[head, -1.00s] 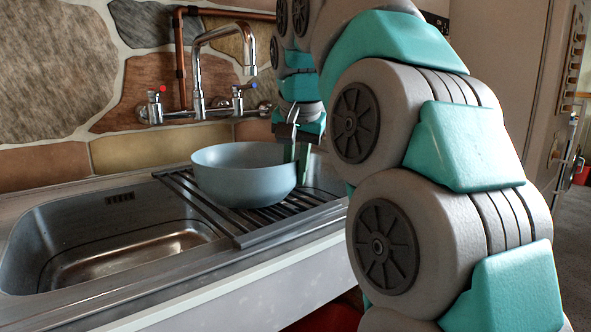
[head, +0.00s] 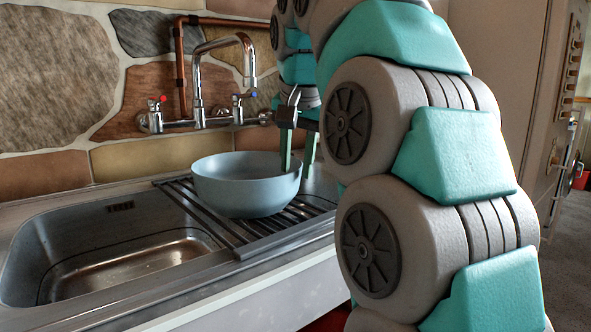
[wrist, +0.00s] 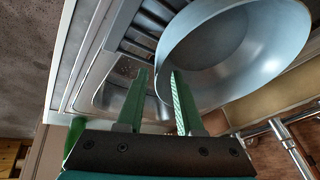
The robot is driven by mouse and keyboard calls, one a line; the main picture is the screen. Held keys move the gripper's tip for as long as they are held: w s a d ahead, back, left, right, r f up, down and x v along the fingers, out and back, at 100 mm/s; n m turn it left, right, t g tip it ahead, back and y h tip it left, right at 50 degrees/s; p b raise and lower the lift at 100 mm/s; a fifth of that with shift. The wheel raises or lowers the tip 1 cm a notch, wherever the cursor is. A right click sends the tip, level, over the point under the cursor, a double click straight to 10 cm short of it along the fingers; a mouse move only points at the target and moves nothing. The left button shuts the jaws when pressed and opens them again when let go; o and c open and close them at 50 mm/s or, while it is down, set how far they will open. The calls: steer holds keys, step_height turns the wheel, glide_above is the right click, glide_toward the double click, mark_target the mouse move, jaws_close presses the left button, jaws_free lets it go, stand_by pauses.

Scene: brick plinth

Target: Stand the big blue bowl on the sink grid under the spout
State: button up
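The big blue bowl (head: 240,195) stands upright on the dark-barred sink grid (head: 205,215), at the right of the sink. In the head view the spout's end (head: 251,82) hangs above the bowl; its exact depth over it is hard to tell. My gripper (head: 297,170) is at the bowl's right rim, fingers apart. The left finger shows over the bowl's opening and the right one outside it. The wrist view shows the bowl (wrist: 240,50) beside and behind the right finger, and both fingers of my gripper (wrist: 158,75) with a gap between them.
The steel sink basin (head: 130,255) is empty at the left of the grid. Taps with red (head: 155,104) and blue marks and a copper pipe (head: 180,70) are on the stone wall behind. A tall pale cabinet (head: 500,70) stands at the right.

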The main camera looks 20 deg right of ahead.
steer(key=s+a+b, duration=0.1)
steer(key=s+a, duration=0.1)
steer(key=s, duration=1)
steer(key=shift+s+a+r, duration=0.15)
steer(key=shift+a+r, duration=0.05)
steer(key=shift+r, duration=0.2)
stand_by(0.5)
